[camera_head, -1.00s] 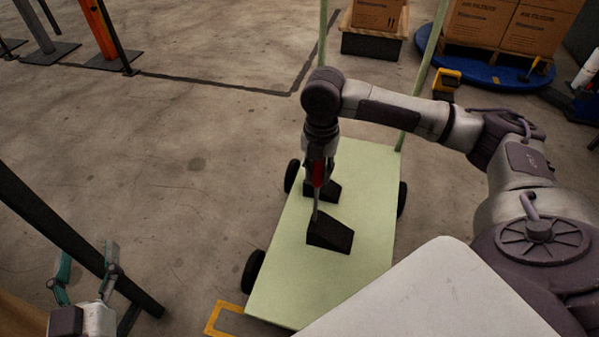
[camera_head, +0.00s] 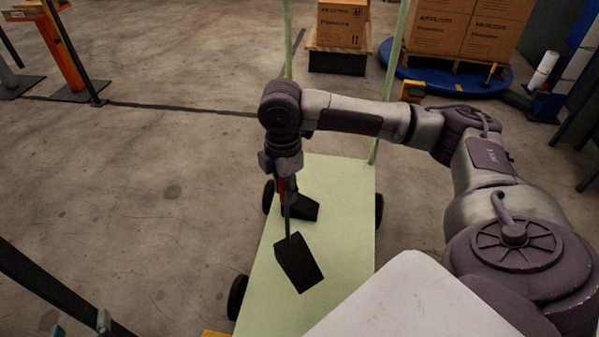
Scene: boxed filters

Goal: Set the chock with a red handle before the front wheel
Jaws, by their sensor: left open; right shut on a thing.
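My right gripper (camera_head: 286,181) points down over the pale green cart deck (camera_head: 340,240) and is shut on the red handle of a black chock (camera_head: 299,264). That chock hangs tilted from its rod; its gap above the deck is hard to judge. A second black chock (camera_head: 306,208) sits behind it on the deck, its handle hidden or not clear. Black cart wheels show at the near left (camera_head: 237,297), far left (camera_head: 268,197) and far right (camera_head: 379,211). My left gripper (camera_head: 80,327) is open, only its fingertips showing at the bottom left.
A boxed carton (camera_head: 342,25) stands on a low dark base behind the cart. Stacked cartons (camera_head: 445,30) stand on a pallet over a blue round platform (camera_head: 440,80). An orange post (camera_head: 62,50) is at the far left. The concrete floor left of the cart is clear.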

